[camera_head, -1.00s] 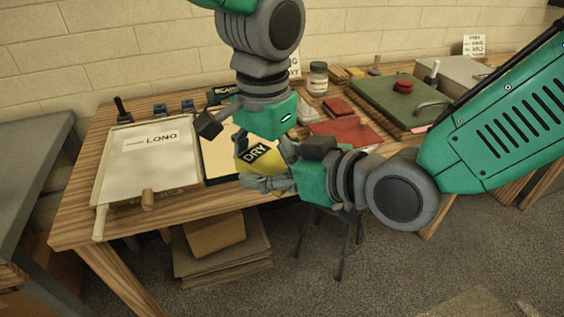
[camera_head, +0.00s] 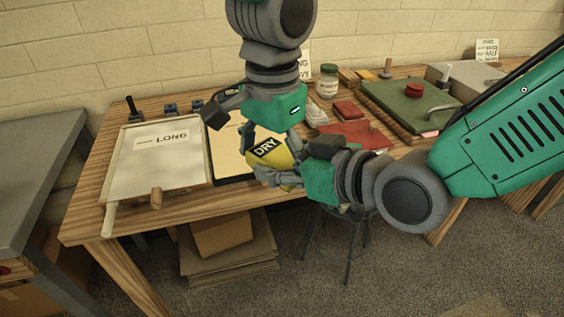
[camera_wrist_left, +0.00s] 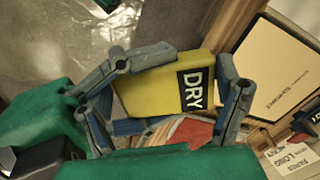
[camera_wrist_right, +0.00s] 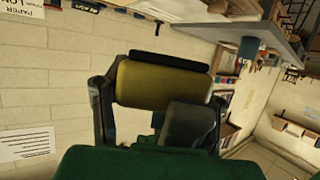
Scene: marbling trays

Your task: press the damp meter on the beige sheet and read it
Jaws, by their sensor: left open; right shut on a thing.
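The yellow damp meter (camera_head: 268,154) has a black "DRY" display. It is held in the air in front of the worktable's front edge. My right gripper (camera_head: 272,168) is shut on it; the right wrist view shows the meter's yellow back (camera_wrist_right: 163,84) between the fingers. My left gripper (camera_head: 252,150) is open close beside the meter. In the left wrist view the meter (camera_wrist_left: 160,85) lies between its fingers; contact is unclear. The beige sheet (camera_head: 226,153), in a dark frame, lies behind the meter, partly hidden by my grippers. It also shows in the left wrist view (camera_wrist_left: 272,65).
A pale tray (camera_head: 120,175) with a "LONG" label stands left of the sheet. Red pads (camera_head: 355,134), a jar (camera_head: 327,82) and a green board (camera_head: 408,105) lie to the right. A stool (camera_head: 350,235) and stacked boards (camera_head: 230,255) are below.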

